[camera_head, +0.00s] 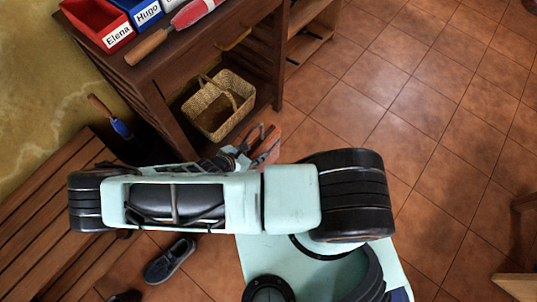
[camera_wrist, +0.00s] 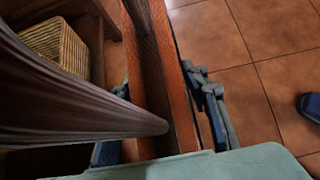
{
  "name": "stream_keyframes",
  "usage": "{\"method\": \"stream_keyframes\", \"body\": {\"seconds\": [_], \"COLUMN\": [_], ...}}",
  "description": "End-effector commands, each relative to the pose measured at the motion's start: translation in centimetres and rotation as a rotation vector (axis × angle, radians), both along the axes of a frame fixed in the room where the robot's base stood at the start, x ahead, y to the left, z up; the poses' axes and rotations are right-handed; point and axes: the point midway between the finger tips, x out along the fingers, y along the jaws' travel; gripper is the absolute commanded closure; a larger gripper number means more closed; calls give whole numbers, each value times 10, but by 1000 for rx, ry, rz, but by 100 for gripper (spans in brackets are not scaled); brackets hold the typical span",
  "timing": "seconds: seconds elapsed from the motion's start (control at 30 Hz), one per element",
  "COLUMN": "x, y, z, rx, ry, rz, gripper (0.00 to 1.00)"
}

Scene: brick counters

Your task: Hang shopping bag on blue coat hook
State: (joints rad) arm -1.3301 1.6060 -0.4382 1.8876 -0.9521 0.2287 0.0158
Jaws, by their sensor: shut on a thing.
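My gripper (camera_wrist: 165,92) is low beside the wooden shelf unit, mostly behind my arm in the head view. Its dark fingers stand on either side of a flat reddish-brown thing (camera_wrist: 186,105) and are shut on it. An orange-brown piece (camera_head: 268,146) shows beside the gripper in the head view. It may be part of the shopping bag, but its full shape is hidden. A dark brown ribbed form (camera_wrist: 75,105) crosses the left of the wrist view; I cannot tell what it is. I make out no blue coat hook in either view.
The wooden shelf unit (camera_head: 152,78) carries a red bin (camera_head: 98,22) and a blue bin (camera_head: 140,10). A wicker basket (camera_head: 218,105) stands on its lower shelf. A slatted bench (camera_head: 45,225) is at left. A dark shoe (camera_head: 170,261) lies on the floor.

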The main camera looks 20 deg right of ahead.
Motion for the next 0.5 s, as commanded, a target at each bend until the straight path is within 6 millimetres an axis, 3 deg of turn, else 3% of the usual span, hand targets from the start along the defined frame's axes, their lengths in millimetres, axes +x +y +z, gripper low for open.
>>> {"method": "stream_keyframes", "body": {"seconds": [0.27,0.5], "x": [5,45], "y": [-4,-36], "z": [-3,-28], "rx": [-2,-4], "ry": [-1,-1], "rz": [-1,-3], "gripper": [100,100]}}
